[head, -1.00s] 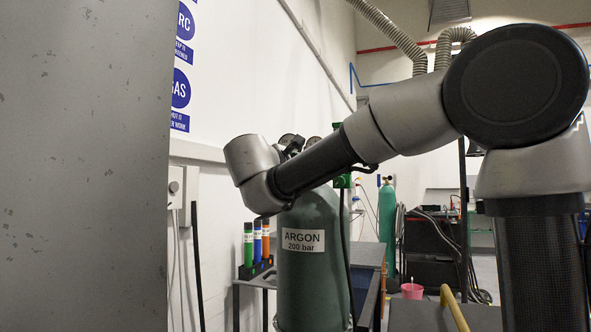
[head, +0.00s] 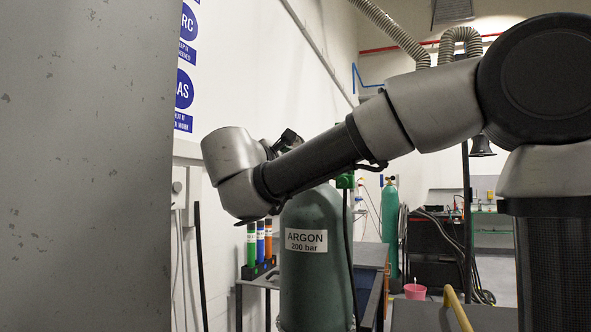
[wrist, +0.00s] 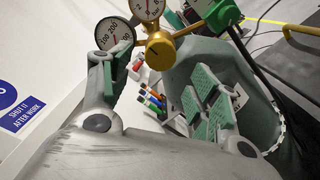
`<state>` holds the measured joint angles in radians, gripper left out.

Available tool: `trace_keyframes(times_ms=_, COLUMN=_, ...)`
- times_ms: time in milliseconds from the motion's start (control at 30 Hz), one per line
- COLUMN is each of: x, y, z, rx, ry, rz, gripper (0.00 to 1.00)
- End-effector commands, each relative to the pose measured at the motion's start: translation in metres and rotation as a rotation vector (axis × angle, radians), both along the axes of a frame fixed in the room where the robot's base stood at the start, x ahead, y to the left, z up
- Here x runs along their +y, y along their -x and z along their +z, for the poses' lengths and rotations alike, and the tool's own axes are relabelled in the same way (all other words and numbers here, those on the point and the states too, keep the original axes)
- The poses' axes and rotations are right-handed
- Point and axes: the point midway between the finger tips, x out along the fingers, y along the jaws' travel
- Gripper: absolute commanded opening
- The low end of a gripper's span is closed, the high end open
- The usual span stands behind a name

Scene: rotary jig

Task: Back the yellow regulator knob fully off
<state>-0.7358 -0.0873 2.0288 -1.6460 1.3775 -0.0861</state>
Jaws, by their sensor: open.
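The yellow regulator knob (wrist: 158,52) shows in the wrist view, on a brass regulator body with two round gauges (wrist: 115,32). My gripper (wrist: 154,72) is open, with green-padded fingers to the left and right. The knob appears beyond the gap between the fingertips, with no visible contact. The left finger overlaps the lower gauge in the picture. In the head view my arm hides the regulator and the gripper. The green argon cylinder (head: 310,275) stands upright under my forearm.
A green valve part (wrist: 222,14) sits right of the regulator. Coloured tubes (head: 260,245) stand in a rack on a bench beside the cylinder. A dark hose runs down the cylinder's side. The white wall is close on the left.

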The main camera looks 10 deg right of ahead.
Motion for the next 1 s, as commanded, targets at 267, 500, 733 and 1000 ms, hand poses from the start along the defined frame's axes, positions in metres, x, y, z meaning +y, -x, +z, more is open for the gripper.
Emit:
trace_keyframes(times_ms=267, x=0.027, y=0.036, z=0.000, rx=0.001, ry=0.001, rz=0.002, gripper=0.61)
trace_keyframes(times_ms=500, x=0.030, y=0.041, z=0.000, rx=0.001, ry=0.000, rz=0.000, gripper=0.61)
trace_keyframes(times_ms=733, x=0.030, y=0.041, z=0.000, rx=0.001, ry=0.001, rz=0.000, gripper=0.61)
trace_keyframes(times_ms=1000, x=0.031, y=0.034, z=-0.031, rx=0.082, ry=-0.078, rz=0.022, gripper=0.61)
